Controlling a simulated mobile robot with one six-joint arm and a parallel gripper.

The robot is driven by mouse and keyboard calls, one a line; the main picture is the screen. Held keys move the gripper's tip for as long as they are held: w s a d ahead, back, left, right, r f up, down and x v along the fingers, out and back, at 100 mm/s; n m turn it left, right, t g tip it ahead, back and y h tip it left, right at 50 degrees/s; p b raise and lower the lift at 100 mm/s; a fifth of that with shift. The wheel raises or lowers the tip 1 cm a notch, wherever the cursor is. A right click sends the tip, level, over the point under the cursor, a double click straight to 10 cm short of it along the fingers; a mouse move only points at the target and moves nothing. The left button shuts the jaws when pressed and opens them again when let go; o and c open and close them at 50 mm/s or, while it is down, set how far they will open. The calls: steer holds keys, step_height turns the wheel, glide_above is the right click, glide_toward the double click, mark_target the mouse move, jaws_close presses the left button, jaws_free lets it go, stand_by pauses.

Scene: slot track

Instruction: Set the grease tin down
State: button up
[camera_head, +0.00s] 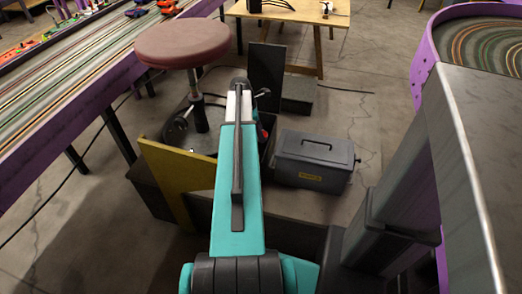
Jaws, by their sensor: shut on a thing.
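My teal arm (237,190) reaches forward from the bottom of the head view, over a low dark area on the floor. Its far end is a dark joint (240,84), with a small dark part (262,93) sticking out to the right. My gripper is hidden behind the arm, so its fingers and anything between them do not show. A small red patch (263,131) shows just right of the arm. I cannot tell whether it belongs to the grease tin. No grease tin can be made out for certain.
A grey toolbox (314,163) stands right of the arm. A round red-brown stool (188,44) and a yellow panel (178,182) are on the left. Purple-edged slot tracks flank both sides (110,55). A wooden table (305,12) stands behind. Bare floor (372,70) shows at back right.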

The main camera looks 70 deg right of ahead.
glide_above(260, 155)
step_height(260, 155, down, 8)
steer(key=shift+r+b, duration=0.25)
steer(key=shift+b, duration=0.1)
steer(key=shift+f, duration=1.9)
steer(key=shift+f, duration=0.15)
steer(key=o, duration=1.2)
steer(key=p+v, duration=0.1)
steer(key=v, duration=1.1)
